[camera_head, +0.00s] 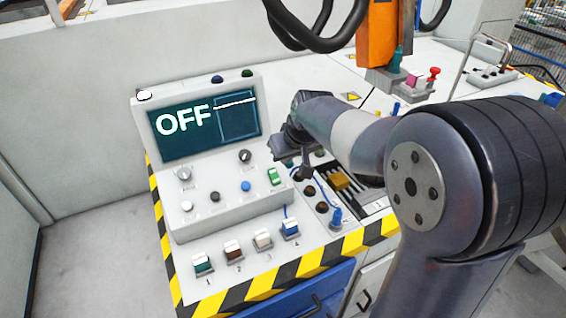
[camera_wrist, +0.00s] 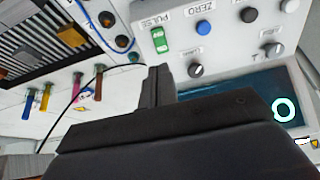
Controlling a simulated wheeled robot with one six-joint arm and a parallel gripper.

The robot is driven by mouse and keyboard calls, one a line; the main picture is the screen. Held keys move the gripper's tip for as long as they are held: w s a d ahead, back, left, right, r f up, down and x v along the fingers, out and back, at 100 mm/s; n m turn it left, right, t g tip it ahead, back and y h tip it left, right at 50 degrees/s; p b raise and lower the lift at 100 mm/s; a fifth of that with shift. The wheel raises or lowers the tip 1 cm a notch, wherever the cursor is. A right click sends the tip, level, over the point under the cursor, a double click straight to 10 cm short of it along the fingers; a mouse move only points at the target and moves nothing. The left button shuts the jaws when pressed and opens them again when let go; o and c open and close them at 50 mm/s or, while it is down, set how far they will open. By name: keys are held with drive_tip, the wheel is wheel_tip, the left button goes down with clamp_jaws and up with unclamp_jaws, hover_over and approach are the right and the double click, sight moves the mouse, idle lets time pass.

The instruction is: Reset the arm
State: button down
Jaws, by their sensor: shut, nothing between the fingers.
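My arm reaches in from the right in the head view, over a control console (camera_head: 225,205). My gripper (camera_head: 305,174) hangs just right of the console's button panel, above the sockets. In the wrist view my gripper's fingers (camera_wrist: 158,84) are together with nothing between them. A green switch (camera_wrist: 161,39) labelled PULSE and a blue button (camera_wrist: 204,27) labelled ZERO lie beyond the fingertips. The console's screen (camera_head: 185,122) reads OFF. I cannot tell how far the fingertips are above the surface.
Several rocker switches (camera_head: 262,239) line the console's front, above a yellow-black striped edge (camera_head: 275,282). A yellow block (camera_head: 341,180) and sockets sit right of the panel. Coloured plugs (camera_wrist: 46,97) stand in the wrist view. An orange unit (camera_head: 377,35) and black cables hang above.

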drive_tip(key=shift+s+d+r, duration=0.1)
drive_tip(key=shift+s+r, duration=0.1)
drive_tip(key=shift+r, duration=0.25)
drive_tip(key=x, duration=1)
wheel_tip(320, 180, up, 6)
drive_tip(key=g+h+p, duration=0.1)
drive_tip(key=g+p, duration=0.1)
drive_tip(key=p, duration=0.3)
drive_tip(key=shift+r+g, duration=0.15)
drive_tip(key=shift+g, duration=0.15)
